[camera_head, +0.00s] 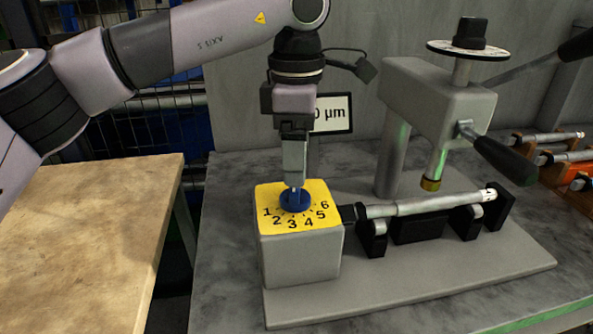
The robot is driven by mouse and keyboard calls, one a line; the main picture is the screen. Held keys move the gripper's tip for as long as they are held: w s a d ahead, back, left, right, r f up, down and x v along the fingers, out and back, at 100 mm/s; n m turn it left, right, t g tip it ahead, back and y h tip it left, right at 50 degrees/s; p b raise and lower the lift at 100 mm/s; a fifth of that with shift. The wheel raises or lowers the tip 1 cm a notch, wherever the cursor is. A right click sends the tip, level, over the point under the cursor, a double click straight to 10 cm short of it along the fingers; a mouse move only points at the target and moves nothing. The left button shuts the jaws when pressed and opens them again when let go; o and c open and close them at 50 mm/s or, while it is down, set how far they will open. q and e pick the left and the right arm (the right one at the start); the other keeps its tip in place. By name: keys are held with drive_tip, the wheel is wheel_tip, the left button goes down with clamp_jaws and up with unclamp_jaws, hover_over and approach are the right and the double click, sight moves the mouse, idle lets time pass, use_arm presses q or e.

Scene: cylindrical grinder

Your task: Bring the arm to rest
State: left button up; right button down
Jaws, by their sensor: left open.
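My left arm comes in from the left and reaches over the grey table. Its gripper (295,180) points straight down at the blue knob (295,202) on the yellow numbered dial (272,222). The fingertips are right at the top of the knob; I cannot tell whether they touch it. The gripper is open, though its fingers overlap in this view. The dial tops a grey box and carries the numbers 1 to 6. My right gripper is not in view.
A grey measuring stand (440,100) with a black-handled lever stands right of the gripper. A metal shaft (430,204) lies on black supports. A small display (333,114) is behind the gripper. More shafts (565,157) lie at far right. A wooden table (90,240) is at left.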

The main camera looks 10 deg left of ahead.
use_arm(q)
drive_tip(key=shift+r, duration=0.65)
